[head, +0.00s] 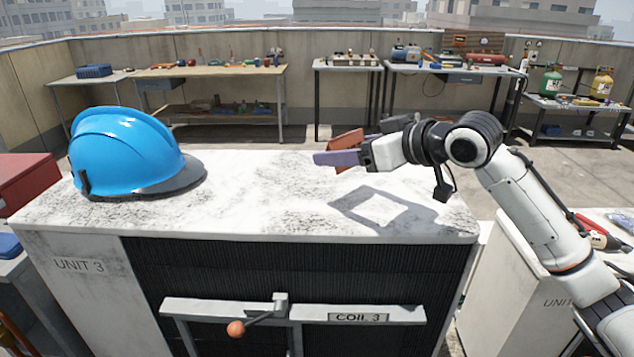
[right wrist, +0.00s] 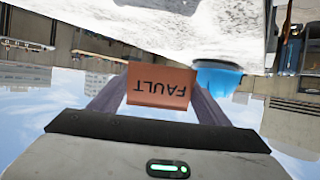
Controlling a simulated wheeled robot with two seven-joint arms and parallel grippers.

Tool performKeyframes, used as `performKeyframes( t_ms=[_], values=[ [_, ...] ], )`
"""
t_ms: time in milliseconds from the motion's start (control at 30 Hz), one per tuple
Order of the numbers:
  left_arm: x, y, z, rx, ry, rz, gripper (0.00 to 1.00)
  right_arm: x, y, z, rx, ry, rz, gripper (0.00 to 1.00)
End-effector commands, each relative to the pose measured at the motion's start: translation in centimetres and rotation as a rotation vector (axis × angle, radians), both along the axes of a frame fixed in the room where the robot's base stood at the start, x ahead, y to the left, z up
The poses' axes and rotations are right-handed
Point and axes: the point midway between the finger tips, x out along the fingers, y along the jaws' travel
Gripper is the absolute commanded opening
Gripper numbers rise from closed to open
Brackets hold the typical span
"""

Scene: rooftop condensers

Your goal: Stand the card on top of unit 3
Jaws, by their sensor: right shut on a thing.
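The card (head: 347,140) is a small orange-brown plate marked FAULT. It also shows in the right wrist view (right wrist: 162,85), upside down in the picture. My right gripper (head: 340,152) is shut on it, with a purple finger on each side. In the head view the card is partly hidden by a finger. Unit 3 (head: 75,265) is a white cabinet with a stained, pale top and a dark grille. My right gripper is over the rear right of its top. I cannot tell how high the card is above the top. My left gripper is not in view.
A blue hard hat (head: 128,150) sits on the top's left end. The middle and right of the top are clear, with a gripper shadow at right. A rail marked COIL 3 (head: 360,317) with an orange-knobbed lever (head: 236,329) crosses the front. Workbenches (head: 215,72) stand behind.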

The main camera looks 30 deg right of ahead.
Motion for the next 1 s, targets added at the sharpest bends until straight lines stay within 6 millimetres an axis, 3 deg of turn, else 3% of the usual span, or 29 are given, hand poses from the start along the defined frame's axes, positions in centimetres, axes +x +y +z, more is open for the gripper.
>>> performKeyframes(
  t_ms=[33, 133, 367, 567, 933, 967, 1000],
  values=[
    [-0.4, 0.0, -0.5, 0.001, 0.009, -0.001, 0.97, -0.1, 0.0, -1.5, 0.002, 0.007, 0.000, 0.48],
    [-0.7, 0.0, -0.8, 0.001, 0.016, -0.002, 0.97, -0.1, 0.0, -3.2, 0.002, 0.005, 0.000, 0.48],
    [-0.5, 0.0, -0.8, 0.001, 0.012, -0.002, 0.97, 0.0, 0.0, -5.0, 0.001, 0.001, 0.000, 0.48],
    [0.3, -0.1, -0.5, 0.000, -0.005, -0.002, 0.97, -0.1, 0.0, -7.8, 0.001, 0.003, -0.001, 0.48],
    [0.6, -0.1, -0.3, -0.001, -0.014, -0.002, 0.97, 0.0, 0.0, -8.4, -0.001, 0.000, -0.001, 0.48],
    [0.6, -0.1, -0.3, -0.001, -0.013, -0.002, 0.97, 0.0, 0.0, -8.3, -0.001, 0.000, -0.001, 0.75],
    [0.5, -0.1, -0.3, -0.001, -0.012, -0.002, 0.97, 0.0, 0.0, -8.3, -0.001, 0.000, -0.001, 0.82]
  ],
)
